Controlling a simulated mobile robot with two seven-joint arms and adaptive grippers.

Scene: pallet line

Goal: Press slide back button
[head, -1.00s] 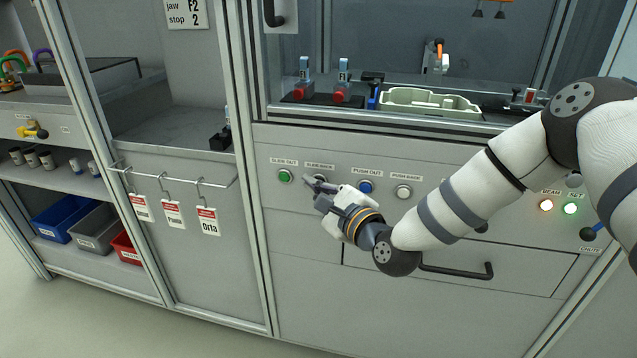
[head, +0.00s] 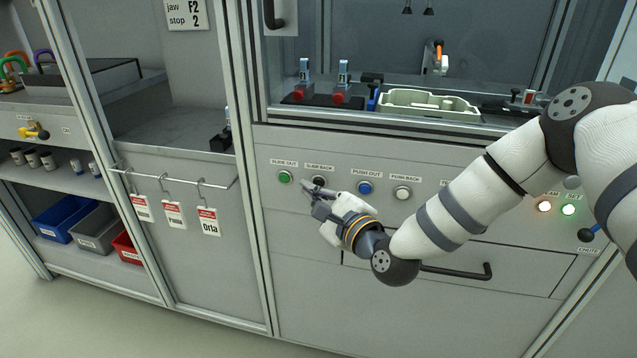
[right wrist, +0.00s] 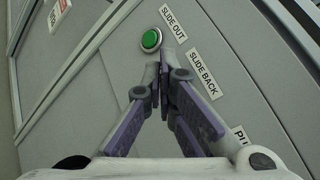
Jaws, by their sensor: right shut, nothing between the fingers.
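The slide back button (head: 319,181) is a dark round button on the grey front panel, under its SLIDE BACK label (head: 319,166). My right gripper (head: 305,187) is shut and empty, its fingertips just left of and below this button in the head view. Whether they touch the panel I cannot tell. In the right wrist view the closed fingertips (right wrist: 165,60) lie beside the green slide out button (right wrist: 151,40). The SLIDE BACK label (right wrist: 204,74) shows there, but its button seems hidden behind the fingers. My left gripper is in neither view.
The green slide out button (head: 285,177) is close on the left. The blue push out button (head: 365,187) and white push back button (head: 402,192) sit to the right. A black drawer handle (head: 456,271) sticks out below. Tags (head: 173,214) hang on hooks at left.

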